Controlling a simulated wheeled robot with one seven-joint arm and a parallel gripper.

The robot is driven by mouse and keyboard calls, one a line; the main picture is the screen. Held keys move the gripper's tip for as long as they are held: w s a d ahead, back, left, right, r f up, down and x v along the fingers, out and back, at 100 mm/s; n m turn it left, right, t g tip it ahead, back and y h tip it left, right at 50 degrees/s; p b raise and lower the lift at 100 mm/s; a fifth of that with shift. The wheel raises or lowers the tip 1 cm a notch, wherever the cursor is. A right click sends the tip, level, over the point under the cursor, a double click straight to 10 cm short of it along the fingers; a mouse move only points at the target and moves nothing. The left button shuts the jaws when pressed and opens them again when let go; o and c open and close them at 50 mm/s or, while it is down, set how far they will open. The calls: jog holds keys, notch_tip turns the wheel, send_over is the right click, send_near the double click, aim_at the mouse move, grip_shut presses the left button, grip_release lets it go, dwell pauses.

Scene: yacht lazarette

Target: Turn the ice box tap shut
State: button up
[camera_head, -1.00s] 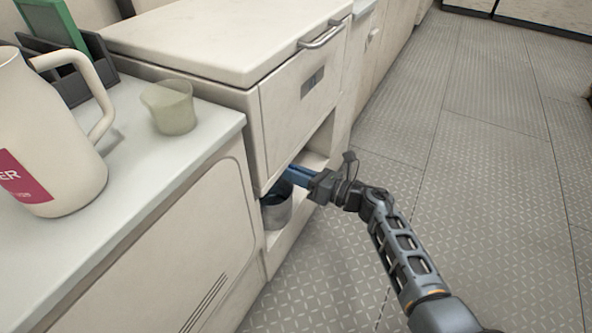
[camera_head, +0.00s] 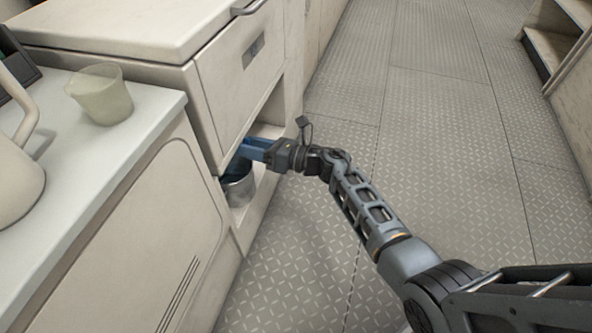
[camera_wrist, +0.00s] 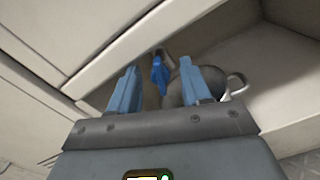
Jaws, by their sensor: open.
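The ice box (camera_head: 245,70) is the cream cabinet with a lid, at the upper left of the head view. Its tap (camera_wrist: 159,72) has a blue handle and shows in the wrist view ahead of my gripper, between the fingers in the picture. My gripper (camera_wrist: 162,88) is open, with its blue fingers apart and nothing seen between them but the tap beyond. In the head view my gripper (camera_head: 250,150) reaches into the recess under the ice box front. The tap is hidden there. I cannot tell whether the fingers touch the tap.
A grey metal mug (camera_head: 238,188) stands in the recess below my gripper; its handle (camera_wrist: 237,84) shows in the wrist view. A translucent beaker (camera_head: 102,95) and a white jug (camera_head: 18,170) stand on the left counter. The floor (camera_head: 430,120) to the right is clear.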

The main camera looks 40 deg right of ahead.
jog(key=s+d+n, duration=0.4)
jog(key=s+d, duration=0.1)
jog(key=s, duration=0.2)
jog(key=s+a+r+m+t+h+p, duration=0.1)
jog(key=s+a+r+m+h+p, duration=0.1)
jog(key=s+m, duration=0.5)
jog(key=s+a+r+m+t+h+p, duration=0.1)
jog(key=s+r+m+t+h+p, duration=0.1)
jog(key=s+r+m, duration=0.3)
jog(key=s+a+r+m+t+h+p, duration=0.1)
jog(key=s+r+m, duration=0.3)
jog(key=s+m, duration=0.5)
jog(key=s+a+h+p, duration=0.1)
jog(key=s, duration=0.1)
jog(key=shift+s+a+m+t+h, duration=0.3)
jog(key=shift+t+h, duration=0.1)
